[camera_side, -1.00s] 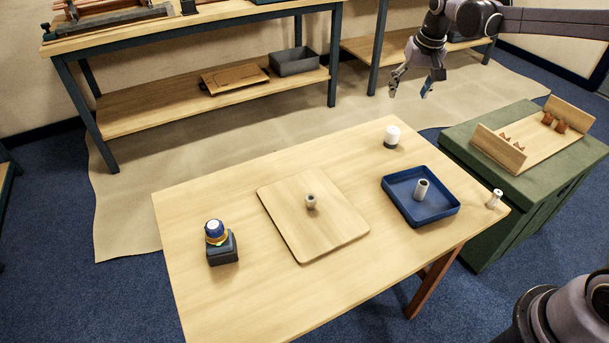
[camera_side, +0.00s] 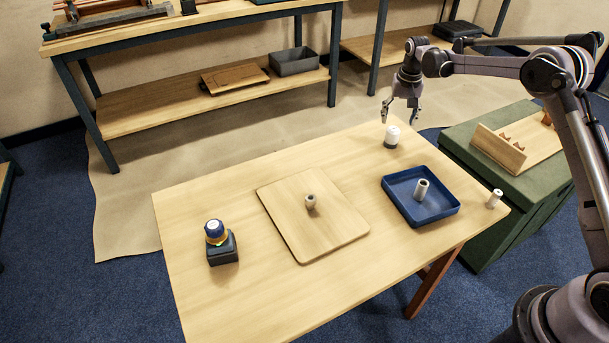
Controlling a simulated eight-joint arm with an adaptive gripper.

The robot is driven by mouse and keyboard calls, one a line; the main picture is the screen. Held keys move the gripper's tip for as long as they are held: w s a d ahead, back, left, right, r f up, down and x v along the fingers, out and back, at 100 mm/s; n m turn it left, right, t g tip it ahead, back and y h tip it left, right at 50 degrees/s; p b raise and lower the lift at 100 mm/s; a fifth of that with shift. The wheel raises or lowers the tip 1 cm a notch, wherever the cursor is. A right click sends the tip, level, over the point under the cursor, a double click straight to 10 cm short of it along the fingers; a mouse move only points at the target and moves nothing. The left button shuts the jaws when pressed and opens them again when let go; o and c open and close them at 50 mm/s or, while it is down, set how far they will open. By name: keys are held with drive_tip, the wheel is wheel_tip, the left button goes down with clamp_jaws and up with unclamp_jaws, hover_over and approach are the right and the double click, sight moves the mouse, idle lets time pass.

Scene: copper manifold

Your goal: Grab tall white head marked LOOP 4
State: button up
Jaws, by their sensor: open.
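Several white or pale cylindrical pieces show in the side view; no marking such as LOOP 4 is legible at this size. A white head on a dark grey base (camera_side: 391,137) stands upright near the table's back right edge. A pale hollow cylinder (camera_side: 421,189) stands in the blue tray (camera_side: 442,211). A small white cylinder (camera_side: 494,199) stands at the table's right corner. My gripper (camera_side: 399,119) points down with its fingers apart and empty, just above or behind the white head on the dark base; the exact depth gap is unclear.
A blue-topped piece (camera_side: 214,230) sits on a dark block (camera_side: 222,250) at left. A green cabinet (camera_side: 470,152) with a wooden rack stands right. The front of the table is clear.

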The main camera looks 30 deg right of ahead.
sight(394, 129)
drive_tip(key=shift+w+d+f, duration=0.1)
drive_tip(key=shift+w+f, duration=0.1)
drive_tip(key=shift+f, duration=0.75)
drive_tip(key=shift+w+a+f, duration=0.1)
drive_tip(key=shift+w+f, duration=0.05)
drive_tip(key=shift+f, duration=0.8)
drive_tip(key=shift+w+d+f, duration=0.1)
drive_tip(key=shift+w+f, duration=0.1)
drive_tip(key=shift+f, duration=0.75)
drive_tip(key=c, duration=1.3)
